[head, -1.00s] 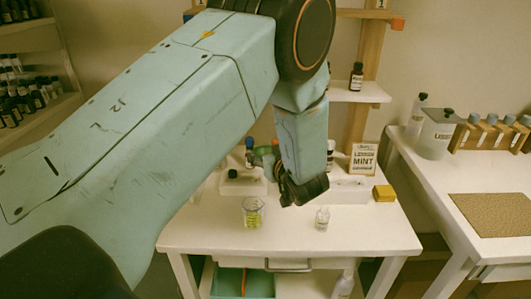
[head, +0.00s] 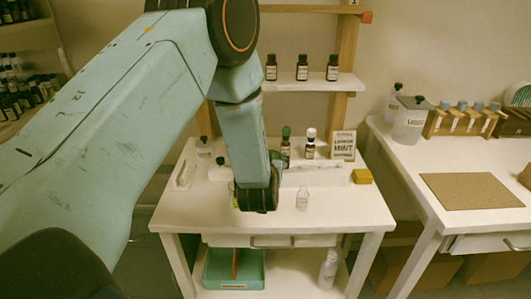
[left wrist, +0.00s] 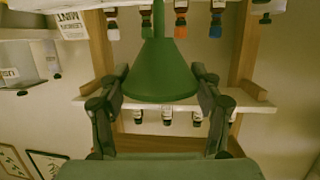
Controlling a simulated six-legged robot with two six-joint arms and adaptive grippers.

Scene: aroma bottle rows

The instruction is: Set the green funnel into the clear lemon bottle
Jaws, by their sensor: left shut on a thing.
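The green funnel (left wrist: 160,72) is held between the two fingers of my left gripper in the left wrist view, its wide mouth toward the camera and its narrow end pointing away. In the head view my left gripper (head: 257,200) is over the white table, left of a small clear bottle (head: 302,198) and apart from it. The bottle stands upright with nothing in its mouth; its label is too small to read. My gripper hides most of what it holds in the head view. My right gripper is not in view.
A beaker (head: 235,197) is mostly hidden behind my left gripper. Dark bottles (head: 286,148) and a lemon mint sign (head: 343,145) stand behind. A yellow block (head: 362,176) sits at the right. The table's front right is clear.

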